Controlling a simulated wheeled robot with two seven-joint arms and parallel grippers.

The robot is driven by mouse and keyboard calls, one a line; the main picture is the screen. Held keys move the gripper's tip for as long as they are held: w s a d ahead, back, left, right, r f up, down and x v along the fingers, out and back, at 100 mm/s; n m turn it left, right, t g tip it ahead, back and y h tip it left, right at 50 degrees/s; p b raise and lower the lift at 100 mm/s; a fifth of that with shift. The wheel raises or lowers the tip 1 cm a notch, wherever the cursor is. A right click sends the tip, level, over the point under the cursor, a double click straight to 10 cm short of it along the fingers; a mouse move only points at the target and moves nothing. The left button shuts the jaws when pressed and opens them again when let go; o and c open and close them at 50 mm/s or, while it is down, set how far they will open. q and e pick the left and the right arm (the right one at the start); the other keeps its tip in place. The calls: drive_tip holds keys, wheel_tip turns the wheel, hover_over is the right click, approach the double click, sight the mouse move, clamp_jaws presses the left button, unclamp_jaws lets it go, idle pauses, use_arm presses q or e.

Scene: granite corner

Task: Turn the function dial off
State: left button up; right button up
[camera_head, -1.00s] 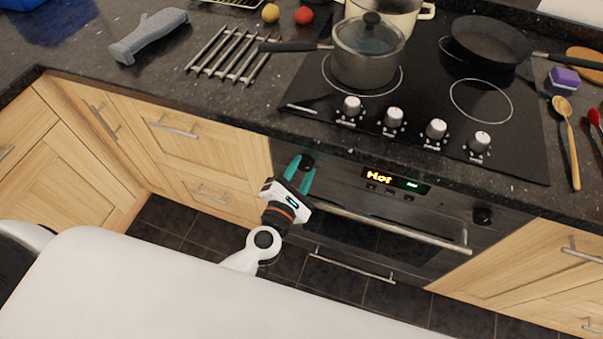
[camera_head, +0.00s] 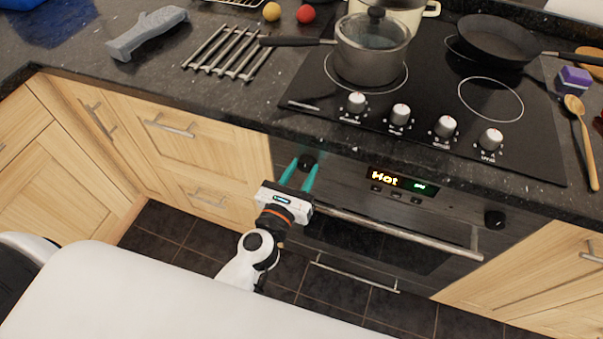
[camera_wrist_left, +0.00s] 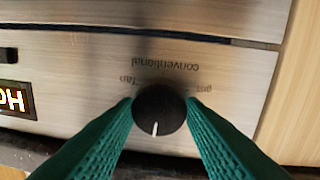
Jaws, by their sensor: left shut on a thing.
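The function dial is a round black knob (camera_head: 306,162) at the left end of the oven's front panel. In the left wrist view the dial (camera_wrist_left: 159,109) shows a white mark pointing to the bottom of the picture, away from the words "fan" and "conventional" printed above it there. My left gripper (camera_head: 307,168) has its two teal fingers on either side of the dial, shut on it. In the left wrist view the fingers (camera_wrist_left: 160,112) touch the dial's two sides. My right gripper is not in view.
The oven display (camera_head: 397,182) reads "Hot". A second black knob (camera_head: 494,219) is at the panel's right end. The oven handle (camera_head: 400,232) runs below the panel. Above, the hob (camera_head: 430,165) carries several white knobs, a lidded saucepan (camera_head: 371,55) and a frying pan (camera_head: 490,40).

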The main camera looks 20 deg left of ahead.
use_arm(q)
drive_tip(key=shift+f+n, duration=0.1)
drive_tip(key=shift+n, duration=0.6)
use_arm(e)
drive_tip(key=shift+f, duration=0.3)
use_arm(q)
drive_tip(key=o, duration=1)
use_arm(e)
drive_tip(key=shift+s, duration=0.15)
